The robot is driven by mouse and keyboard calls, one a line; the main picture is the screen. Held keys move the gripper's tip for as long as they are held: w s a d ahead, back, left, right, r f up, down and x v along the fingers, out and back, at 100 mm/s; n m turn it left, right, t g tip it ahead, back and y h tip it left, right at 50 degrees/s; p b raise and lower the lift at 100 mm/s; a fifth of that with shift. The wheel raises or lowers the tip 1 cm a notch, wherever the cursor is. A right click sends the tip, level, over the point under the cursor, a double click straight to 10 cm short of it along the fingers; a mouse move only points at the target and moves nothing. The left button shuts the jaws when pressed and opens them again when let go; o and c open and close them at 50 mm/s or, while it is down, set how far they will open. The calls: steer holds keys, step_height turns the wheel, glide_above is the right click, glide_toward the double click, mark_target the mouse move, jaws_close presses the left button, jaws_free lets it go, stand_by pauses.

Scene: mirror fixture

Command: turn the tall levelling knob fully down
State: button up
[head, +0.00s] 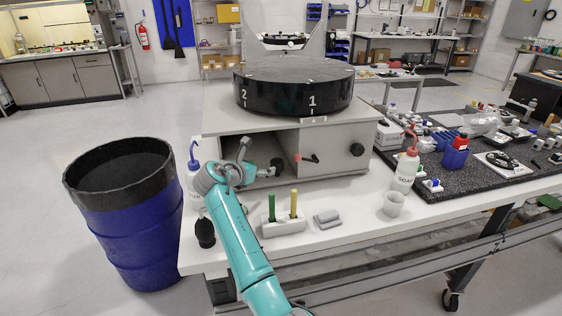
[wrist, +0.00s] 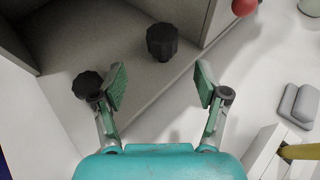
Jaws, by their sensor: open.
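Two black fluted knobs stand on the floor of the open compartment in the grey fixture (head: 330,150). One knob (wrist: 162,42) shows its side and lies ahead, between the lines of my fingers. The other knob (wrist: 88,84) is beside my left finger in the wrist view and partly hidden by it. I cannot tell surely which is the tall one. One black knob shows in the head view (head: 277,165), right of my gripper. My gripper (wrist: 161,82) is open and empty, with its fingertips short of the knob ahead.
A red-ended lever (head: 308,158) and another black knob (head: 357,149) are on the fixture's front. A holder with green and yellow handles (head: 283,226) and a grey block (head: 327,219) lie in front. A blue drum (head: 130,220) stands left.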

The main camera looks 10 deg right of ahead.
mark_target(273, 164)
steer(key=x, duration=1.1)
steer(key=shift+s+d, duration=0.1)
steer(key=shift+s, duration=0.1)
steer(key=c, duration=1.2)
